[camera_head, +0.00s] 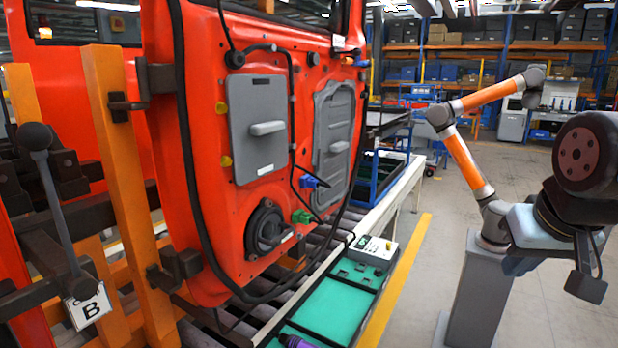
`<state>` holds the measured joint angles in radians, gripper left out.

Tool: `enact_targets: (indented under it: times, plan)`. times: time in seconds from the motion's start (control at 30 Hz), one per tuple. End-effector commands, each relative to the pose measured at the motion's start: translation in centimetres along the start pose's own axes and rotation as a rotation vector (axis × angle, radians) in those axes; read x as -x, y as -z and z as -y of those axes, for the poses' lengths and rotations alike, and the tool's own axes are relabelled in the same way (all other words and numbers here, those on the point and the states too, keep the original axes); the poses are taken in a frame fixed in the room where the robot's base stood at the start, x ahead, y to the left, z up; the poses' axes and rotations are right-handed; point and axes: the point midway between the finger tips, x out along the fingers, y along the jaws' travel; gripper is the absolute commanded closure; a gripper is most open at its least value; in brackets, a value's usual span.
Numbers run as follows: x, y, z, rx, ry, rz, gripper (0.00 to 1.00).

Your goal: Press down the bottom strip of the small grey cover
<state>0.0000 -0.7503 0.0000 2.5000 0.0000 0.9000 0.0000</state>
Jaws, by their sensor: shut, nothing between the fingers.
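The orange-red door (215,225) stands upright on the left and carries two grey covers. The smaller grey cover (248,105) is a rectangular plate with a raised grip at its middle and a yellow knob by its upper left and lower left edges. Its bottom strip (262,172) is in plain view, with nothing in front of it. Whether it stands proud of the door I cannot tell. My gripper (586,284) is at the lower right, fingers down, shut and empty. It is far to the right of the door and touches nothing there.
A taller grey cover (335,140) is right of the small one. A black round part (266,230) and blue (311,181) and green (302,216) clips sit lower. An orange arm on a pedestal (470,300) stands right. Floor (420,285) is clear beside the conveyor.

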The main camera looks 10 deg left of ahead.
Motion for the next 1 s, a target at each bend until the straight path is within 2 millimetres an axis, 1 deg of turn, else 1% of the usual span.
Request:
enact_targets:
  times: [0.17,0.27,0.37,0.47,0.5,0.57,0.6,0.67,0.7,0.77,0.8,0.87,0.9,0.97,1.0]
  plan:
    - [0.0,0.2,0.0,0.009,-0.003,-0.005,1.0]
    - [-0.5,1.6,-0.1,0.058,-0.021,-0.035,1.0]
    - [-1.5,4.6,0.1,0.174,-0.059,-0.103,1.0]
    - [-2.8,8.9,0.8,0.35,-0.104,-0.205,1.0]
    - [-3.3,10.7,1.4,0.433,-0.122,-0.251,1.0]
    - [-4.0,13.4,2.5,0.56,-0.144,-0.323,1.0]
    - [-4.6,15.1,3.4,0.644,-0.155,-0.37,1.0]
    - [-5.3,17.5,5.1,0.774,-0.169,-0.443,1.0]
    - [-5.8,19.0,6.4,0.858,-0.174,-0.494,1.0]
    - [-6.5,20.9,8.6,0.985,-0.177,-0.571,1.0]
    - [-6.9,22.1,10.1,1.067,-0.177,-0.625,1.0]
    - [-7.6,23.6,12.7,1.188,-0.17,-0.711,1.0]
    - [-8.0,24.4,14.5,1.266,-0.162,-0.77,1.0]
    - [-8.5,25.2,17.3,1.38,-0.146,-0.864,1.0]
    - [-8.8,25.6,19.2,1.451,-0.133,-0.931,1.0]
